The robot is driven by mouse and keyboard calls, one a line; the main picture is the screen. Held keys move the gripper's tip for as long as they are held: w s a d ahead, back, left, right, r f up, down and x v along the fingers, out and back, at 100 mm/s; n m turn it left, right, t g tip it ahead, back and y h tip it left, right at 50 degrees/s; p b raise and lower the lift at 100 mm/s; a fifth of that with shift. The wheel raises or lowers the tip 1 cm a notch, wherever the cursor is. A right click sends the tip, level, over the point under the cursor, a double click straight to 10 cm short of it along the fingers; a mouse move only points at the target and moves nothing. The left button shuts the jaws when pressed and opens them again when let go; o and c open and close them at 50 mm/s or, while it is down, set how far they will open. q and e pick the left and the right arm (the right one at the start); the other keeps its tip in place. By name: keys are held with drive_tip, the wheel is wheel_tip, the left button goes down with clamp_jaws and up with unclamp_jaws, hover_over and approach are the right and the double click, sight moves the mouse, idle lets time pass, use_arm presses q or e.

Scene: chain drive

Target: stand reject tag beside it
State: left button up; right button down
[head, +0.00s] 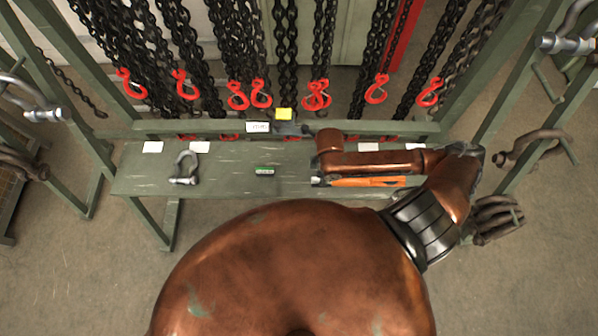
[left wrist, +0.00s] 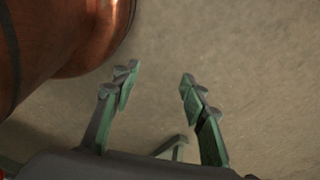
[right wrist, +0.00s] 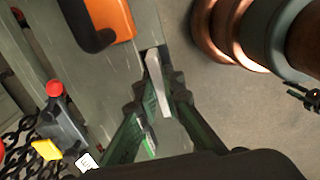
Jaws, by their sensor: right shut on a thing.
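My right gripper (right wrist: 155,88) is shut on a thin pale-grey plate (right wrist: 157,74), seen nearly edge-on near the shelf's front edge. It fits the reject tag, but no lettering shows. In the head view my right forearm reaches left over the shelf (head: 225,185), and its fingers and the plate are hidden. A grey shackle (head: 184,168) stands on the shelf's left part. A small black piece with a green face (head: 264,171) sits mid-shelf. My left gripper (left wrist: 160,88) is open and empty over bare floor.
An orange tool (head: 368,182) lies on the shelf under my right forearm. A dark device with a yellow block (head: 283,114) and a white label (head: 257,127) sits at the back rail. Chains with red hooks (head: 238,96) hang behind. The shelf between shackle and green-faced piece is clear.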

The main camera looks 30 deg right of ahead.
drive_tip(key=w+a+f, duration=0.1)
drive_tip(key=w+f, duration=0.1)
drive_tip(key=w, duration=0.1)
drive_tip(key=w+f, duration=0.3)
drive_tip(key=w, duration=0.1)
drive_tip(key=w+a+f, duration=0.1)
drive_tip(key=w+f, duration=0.2)
drive_tip(key=shift+w+a, duration=0.35)
drive_tip(key=shift+w, duration=0.05)
drive_tip(key=shift+w+a+f, duration=0.1)
drive_tip(key=shift+w+f, duration=0.4)
drive_tip(key=shift+f, duration=1.55)
drive_tip(key=shift+f, duration=0.15)
drive_tip(key=c, duration=2.1)
unclamp_jaws()
wheel_tip(320, 180, up, 12)
drive_tip(key=shift+r, duration=0.15)
